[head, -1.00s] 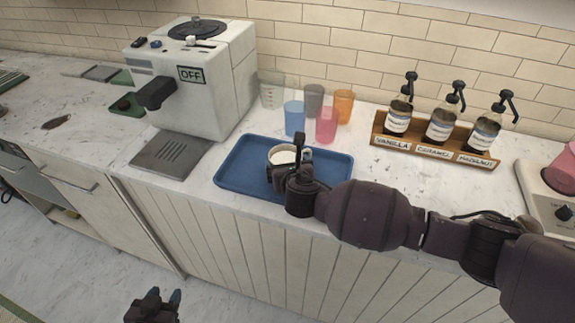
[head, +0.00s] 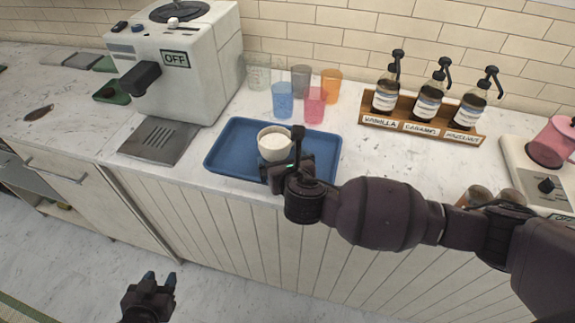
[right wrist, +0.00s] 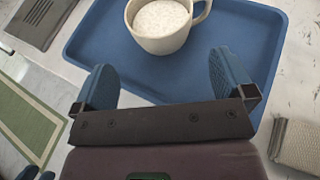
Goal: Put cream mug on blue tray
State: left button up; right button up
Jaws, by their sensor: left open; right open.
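The cream mug (head: 274,144) stands upright on the blue tray (head: 226,165), with pale foamy contents inside. It also shows in the right wrist view (right wrist: 162,26), with its handle toward the right, on the tray (right wrist: 95,48). My right gripper (head: 288,165) is at the tray's front side, just in front of the mug. In the right wrist view its two blue fingertips (right wrist: 163,75) are wide apart with nothing between them, and the mug is beyond them, apart from them. My left gripper (head: 160,285) is open and empty, low in front of the counter.
A white coffee machine (head: 190,70) stands left of the tray. Several coloured cups (head: 283,100) stand close behind the tray. A wooden rack (head: 420,127) of syrup bottles is at the back right. Bare counter lies right of the tray.

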jog(key=shift+v, duration=1.7)
jog(key=s+d+f+n+g+h, duration=0.25)
jog(key=s+d+n+g, duration=0.25)
jog(key=s+d+n, duration=1)
jog(key=s+d+f+n+g+h, duration=0.1)
jog(key=s+d+f+n+g, duration=0.3)
jog(key=s+d+n, duration=1.1)
jog(key=w+a+f+n+t, duration=0.4)
jog(key=w+f+t, duration=0.3)
jog(key=w+f, duration=0.3)
jog(key=shift+w+a+n, duration=0.3)
jog(key=shift+w, duration=0.3)
